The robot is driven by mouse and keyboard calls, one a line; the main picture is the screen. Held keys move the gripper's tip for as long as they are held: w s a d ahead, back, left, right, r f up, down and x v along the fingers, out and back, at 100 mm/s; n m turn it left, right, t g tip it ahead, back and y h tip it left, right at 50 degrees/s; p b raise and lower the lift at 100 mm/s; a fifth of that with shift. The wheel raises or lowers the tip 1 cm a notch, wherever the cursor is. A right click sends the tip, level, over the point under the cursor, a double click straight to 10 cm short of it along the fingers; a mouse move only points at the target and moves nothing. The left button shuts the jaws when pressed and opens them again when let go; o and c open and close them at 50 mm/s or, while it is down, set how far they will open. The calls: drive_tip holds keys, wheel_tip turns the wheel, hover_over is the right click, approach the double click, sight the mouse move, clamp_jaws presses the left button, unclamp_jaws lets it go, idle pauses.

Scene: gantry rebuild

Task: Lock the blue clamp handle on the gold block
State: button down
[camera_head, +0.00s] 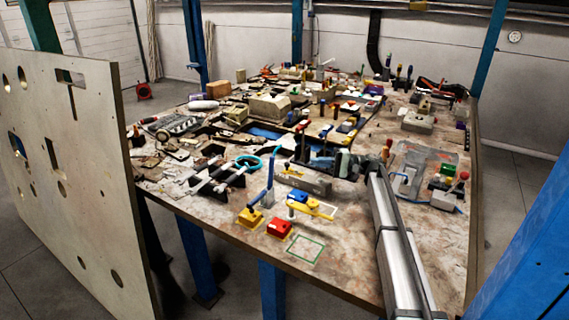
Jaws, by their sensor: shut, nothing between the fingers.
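The gold block (250,217) sits near the front edge of the table, left of the red block. My arm reaches in from the lower right. My gripper (320,162) is at the arm's far end, right of the blue handle and apart from it in the picture. It is shut and holds nothing. Its fingertips are small and hard to make out among the things behind.
A red block (279,228) and a yellow clamp handle (313,208) near a blue block (297,196) stand right of the gold block. A grey metal bar (304,180) lies behind them. A green-outlined square (305,249) at the front is empty. The back is crowded.

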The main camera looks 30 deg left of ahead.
sight(273, 163)
drive_tip(key=s+d+r+x, duration=0.1)
drive_tip(key=s+x, duration=0.1)
drive_tip(key=x, duration=1)
drive_tip(key=shift+s+d, duration=0.2)
drive_tip(key=shift+s, duration=0.05)
drive_tip(key=shift+s+r+n+h, duration=0.15)
drive_tip(key=shift+s+r+n, duration=0.1)
drive_tip(key=shift+s, duration=0.45)
drive_tip(key=shift+s+r+n+h, duration=0.15)
drive_tip(key=shift+s+r+n, duration=0.15)
drive_tip(key=shift+s, duration=0.4)
drive_tip(key=shift+w, duration=0.1)
